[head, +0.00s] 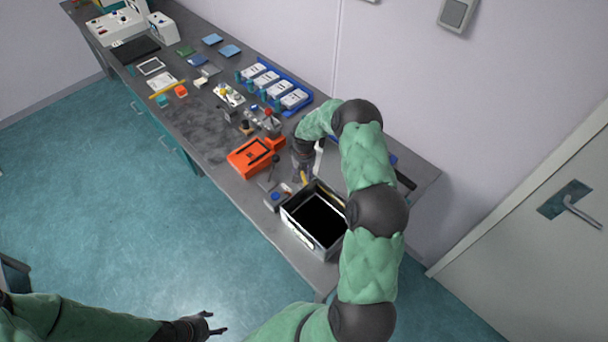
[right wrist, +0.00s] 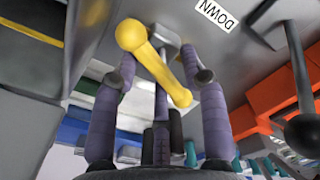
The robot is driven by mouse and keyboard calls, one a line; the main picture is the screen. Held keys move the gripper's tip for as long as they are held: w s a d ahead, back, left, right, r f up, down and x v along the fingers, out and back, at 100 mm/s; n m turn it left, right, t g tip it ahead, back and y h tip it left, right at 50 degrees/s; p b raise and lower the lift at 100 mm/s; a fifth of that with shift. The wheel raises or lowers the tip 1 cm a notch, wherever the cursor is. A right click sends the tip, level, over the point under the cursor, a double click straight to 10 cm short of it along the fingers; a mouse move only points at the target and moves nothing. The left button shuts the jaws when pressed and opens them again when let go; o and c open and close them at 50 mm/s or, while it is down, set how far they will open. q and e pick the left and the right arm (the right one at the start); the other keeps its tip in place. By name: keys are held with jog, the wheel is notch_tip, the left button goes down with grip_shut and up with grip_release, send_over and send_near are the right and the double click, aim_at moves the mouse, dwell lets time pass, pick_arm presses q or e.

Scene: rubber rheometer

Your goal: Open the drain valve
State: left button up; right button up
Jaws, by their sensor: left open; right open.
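The drain valve has a yellow lever handle (right wrist: 153,62) with rounded ends, set on a grey stem. In the right wrist view it lies slanted between the two purple fingers of my right gripper (right wrist: 164,73), which are apart. I cannot tell whether a finger touches it. In the head view the yellow handle (head: 304,178) shows small beside the grey open-topped box, just under my right gripper (head: 301,168). My left gripper (head: 213,324) is open and empty, over the floor at the bottom, away from the bench.
A grey box (head: 290,218) with a dark inside stands at the bench's near end. An orange device (head: 252,155) lies left of my right gripper. A black ball-ended lever (right wrist: 302,128) is close on the right, and a "DOWN" label (right wrist: 214,13) shows above. Blue racks (head: 290,80) stand farther back.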

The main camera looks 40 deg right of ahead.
aim_at(303, 174)
grip_shut()
jog(key=shift+w+f+n+b, duration=0.1)
jog(key=shift+f+n+b, duration=0.05)
jog(key=shift+n+b, duration=0.85)
jog(key=n+b, duration=0.1)
jog(key=n, duration=0.2)
jog(key=shift+a+n, duration=0.1)
jog(key=shift+n, duration=0.3)
grip_release()
notch_tip(303, 174, up, 12)
dwell(0.3)
